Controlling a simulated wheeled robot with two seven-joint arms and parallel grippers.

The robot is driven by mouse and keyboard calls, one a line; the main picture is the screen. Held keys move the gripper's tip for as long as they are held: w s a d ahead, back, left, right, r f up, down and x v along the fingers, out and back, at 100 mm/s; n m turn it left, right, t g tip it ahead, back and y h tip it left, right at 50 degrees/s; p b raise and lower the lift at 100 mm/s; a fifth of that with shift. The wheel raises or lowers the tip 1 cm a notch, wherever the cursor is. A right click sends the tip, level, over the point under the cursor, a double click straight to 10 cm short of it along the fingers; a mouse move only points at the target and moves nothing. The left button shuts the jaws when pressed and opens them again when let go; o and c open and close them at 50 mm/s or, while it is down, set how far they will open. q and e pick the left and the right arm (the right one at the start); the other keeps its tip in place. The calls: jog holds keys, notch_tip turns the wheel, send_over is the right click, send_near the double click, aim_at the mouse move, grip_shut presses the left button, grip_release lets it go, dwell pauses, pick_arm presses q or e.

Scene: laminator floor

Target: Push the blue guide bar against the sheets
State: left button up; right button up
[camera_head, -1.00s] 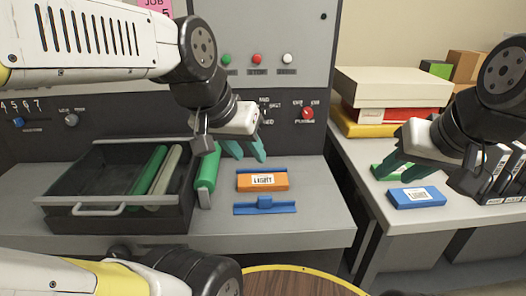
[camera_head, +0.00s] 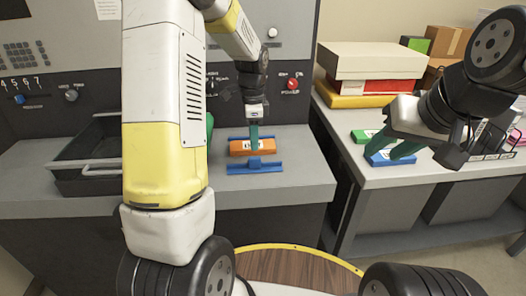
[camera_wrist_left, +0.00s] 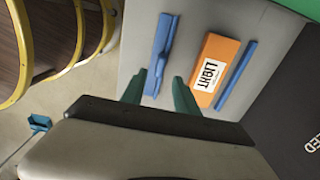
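The blue guide bar (camera_head: 240,169) lies on the grey bench in front of the orange pack of sheets labelled LIGHT (camera_head: 239,148), with a narrow gap between them. The wrist view shows the guide bar (camera_wrist_left: 163,42) beside the pack (camera_wrist_left: 218,56). My left gripper (camera_head: 254,146) points down over the pack and bar. Its teal fingers are apart in the wrist view (camera_wrist_left: 160,80), with the bar's tab end showing between them; contact cannot be told. My right gripper (camera_head: 390,152) is open above a blue pack (camera_head: 385,160) on the right table.
A second blue bar (camera_wrist_left: 237,75) lies along the pack's far side. An open dark drawer tray (camera_head: 85,183) stands left, partly hidden by my left arm. Boxes (camera_head: 375,62) are stacked on the right table. A round wooden top (camera_head: 290,262) is in front.

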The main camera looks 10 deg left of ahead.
aim_at(255, 157)
pick_arm(q)
notch_tip(255, 157, down, 8)
jog(key=shift+f, duration=0.1)
dwell(0.4)
grip_shut()
dwell(1.3)
